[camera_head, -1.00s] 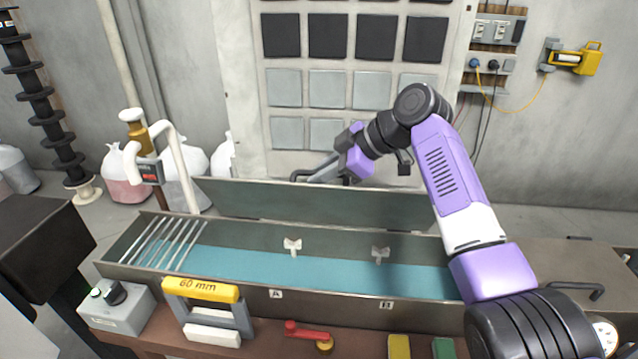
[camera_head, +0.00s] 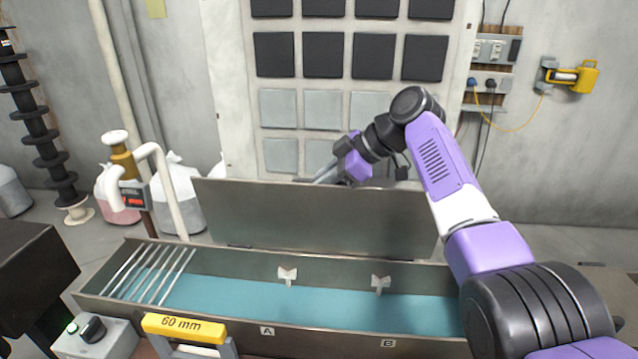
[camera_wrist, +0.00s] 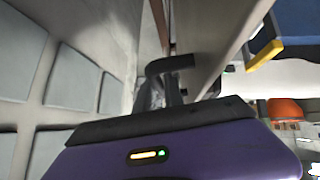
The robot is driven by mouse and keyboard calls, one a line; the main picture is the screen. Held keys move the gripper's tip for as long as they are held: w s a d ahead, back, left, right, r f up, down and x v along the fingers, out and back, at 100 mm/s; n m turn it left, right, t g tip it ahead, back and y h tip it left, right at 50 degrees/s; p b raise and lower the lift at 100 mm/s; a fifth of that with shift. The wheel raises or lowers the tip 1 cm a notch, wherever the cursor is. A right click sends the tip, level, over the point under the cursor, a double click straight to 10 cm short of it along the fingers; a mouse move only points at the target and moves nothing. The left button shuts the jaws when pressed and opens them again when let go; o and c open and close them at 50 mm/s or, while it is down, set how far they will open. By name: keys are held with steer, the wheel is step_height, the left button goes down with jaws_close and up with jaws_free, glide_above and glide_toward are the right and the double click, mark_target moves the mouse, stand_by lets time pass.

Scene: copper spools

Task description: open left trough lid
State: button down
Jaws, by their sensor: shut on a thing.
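The left trough (camera_head: 330,334) is a long metal box with teal liquid in it. Its lid (camera_head: 320,215) stands raised, close to upright, along the trough's back edge, with its grey inner face toward me. My gripper (camera_head: 326,173) is behind the lid's top edge, its fingertips partly hidden by the lid. In the wrist view, my gripper (camera_wrist: 165,92) is shut on a dark bar handle (camera_wrist: 170,64) on the lid's outer face (camera_wrist: 215,40).
Two white Y-shaped rests (camera_head: 287,275) and several thin rods (camera_head: 150,272) are in the trough. A white pipe with a gauge (camera_head: 134,197) stands at the left. A panelled wall board (camera_head: 330,105) is behind my gripper. A yellow "60 mm" block (camera_head: 184,327) is in front.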

steer(key=shift+f, duration=0.1)
steer(key=c, duration=1.5)
jaws_free()
steer(key=shift+o, duration=0.2)
steer(key=shift+d, duration=0.1)
steer(key=shift+b+v, duration=0.95)
steer(key=shift+v, duration=2.9)
